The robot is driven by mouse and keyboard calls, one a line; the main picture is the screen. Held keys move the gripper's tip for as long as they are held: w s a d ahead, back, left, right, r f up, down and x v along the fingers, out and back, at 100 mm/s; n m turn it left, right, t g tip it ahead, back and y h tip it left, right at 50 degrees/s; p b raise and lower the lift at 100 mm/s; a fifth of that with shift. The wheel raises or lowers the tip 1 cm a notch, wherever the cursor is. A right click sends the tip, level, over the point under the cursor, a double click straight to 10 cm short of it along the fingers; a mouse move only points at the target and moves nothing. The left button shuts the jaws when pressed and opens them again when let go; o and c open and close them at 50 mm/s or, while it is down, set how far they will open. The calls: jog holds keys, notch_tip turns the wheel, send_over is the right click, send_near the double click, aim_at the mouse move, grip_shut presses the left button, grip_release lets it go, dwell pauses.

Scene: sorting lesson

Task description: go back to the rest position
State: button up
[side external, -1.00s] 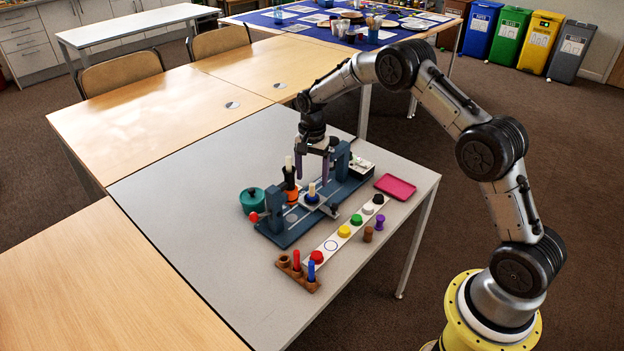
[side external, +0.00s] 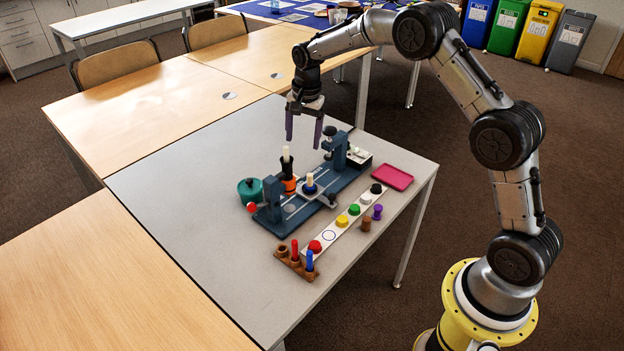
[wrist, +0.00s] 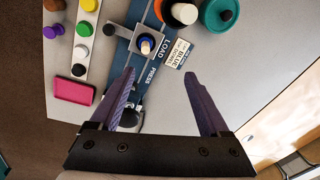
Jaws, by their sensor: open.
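My gripper (side external: 304,130) hangs above the back part of the grey table, its two purple fingers apart with nothing between them. In the wrist view my gripper (wrist: 160,92) is also open and empty. Below it stands the blue press fixture (side external: 305,200), with one upright at each end. A peg with a blue ring (side external: 309,185) stands on the fixture's plate; it also shows in the wrist view (wrist: 146,44). A black and orange piece with a pale top (side external: 287,172) stands at the fixture's left side.
A teal pot (side external: 250,190) and a red ball are left of the fixture. A white strip (side external: 328,236) with coloured knobs, a wooden peg holder (side external: 294,262) and a pink tray (side external: 392,177) lie in front and right. The grey table's left side (side external: 170,190) is clear.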

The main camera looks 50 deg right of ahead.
jog(key=s+a+r+n+t, duration=0.1)
jog(key=s+a+r, duration=0.15)
jog(key=r, duration=0.45)
jog(key=s+a+r+t, duration=0.1)
jog(key=s+r, duration=0.2)
jog(key=r, duration=0.4)
jog(key=s+a+r+n+t, duration=0.25)
jog(key=s+r, duration=0.55)
jog(key=s, duration=0.4)
jog(key=s+a+n, duration=0.3)
jog(key=s+n, duration=0.2)
jog(key=s, duration=0.9)
jog(key=s+f+n, duration=0.5)
jog(key=s+f, duration=0.1)
jog(key=f, duration=0.1)
jog(key=shift+f, duration=0.15)
